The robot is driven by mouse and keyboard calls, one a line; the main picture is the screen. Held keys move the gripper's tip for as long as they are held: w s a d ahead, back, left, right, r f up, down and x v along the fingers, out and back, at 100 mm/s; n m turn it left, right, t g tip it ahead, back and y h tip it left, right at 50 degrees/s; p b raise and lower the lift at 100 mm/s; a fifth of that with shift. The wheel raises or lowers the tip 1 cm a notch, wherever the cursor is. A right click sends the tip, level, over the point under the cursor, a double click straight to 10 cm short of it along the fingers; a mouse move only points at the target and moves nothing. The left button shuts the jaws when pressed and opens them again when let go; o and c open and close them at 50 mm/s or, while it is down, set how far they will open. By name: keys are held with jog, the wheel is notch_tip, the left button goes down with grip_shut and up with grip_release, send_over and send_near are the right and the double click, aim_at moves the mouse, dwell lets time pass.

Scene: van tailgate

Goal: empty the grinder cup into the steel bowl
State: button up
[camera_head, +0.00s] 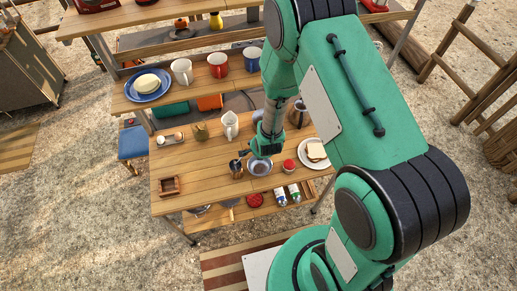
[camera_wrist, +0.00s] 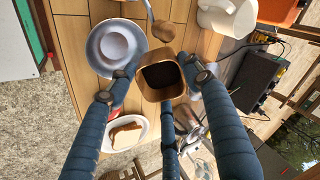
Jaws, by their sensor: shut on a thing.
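The grinder cup (camera_wrist: 162,80) is a square, copper-brown cup with rounded corners and dark grounds inside. In the wrist view it sits between the blue-grey fingers of my gripper (camera_wrist: 163,88), which is shut on it. The cup's mouth faces the wrist camera. The steel bowl (camera_wrist: 113,46) is beside the cup in that view and looks empty. In the head view the bowl (camera_head: 260,168) stands near the table's front edge, with my gripper (camera_head: 265,147) just behind and above it. The cup is not clearly visible there.
The brown grinder with its crank (camera_head: 236,166) stands left of the bowl. A red jar (camera_head: 289,165) and a plate with bread (camera_head: 313,152) are to the right.

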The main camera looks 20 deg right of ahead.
jog(key=shift+s+f+t+b, duration=0.2)
jog(key=shift+f+t+b, duration=0.25)
jog(key=shift+t+b, duration=0.95)
jog(key=shift+s+f+t+b, duration=0.15)
jog(key=shift+f+t+b, duration=0.45)
jog(key=shift+b, duration=1.45)
jog(key=shift+s+f+t+b, duration=0.2)
jog(key=shift+t+b, duration=0.55)
jog(key=shift+b, duration=0.8)
jog(key=shift+s+f+t+b, duration=0.2)
jog(key=shift+t+b, duration=0.5)
jog(key=shift+b, duration=0.8)
jog(key=shift+s+f+t+b, duration=0.15)
jog(key=shift+t+b, duration=0.6)
jog(key=shift+b, duration=0.8)
jog(key=shift+s+f+t+b, duration=0.15)
jog(key=shift+t+b, duration=0.55)
jog(key=shift+b, duration=1.5)
jog(key=shift+s+f+t+b, duration=0.1)
jog(key=shift+f+t+b, duration=0.4)
jog(key=shift+b, duration=1.7)
jog(key=shift+s+t+b, duration=0.1)
jog(key=shift+t+b, duration=0.8)
jog(key=shift+b, duration=1.3)
jog(key=shift+s+r+t+b, duration=0.1)
jog(key=shift+t+b, duration=0.3)
jog(key=shift+b, duration=0.95)
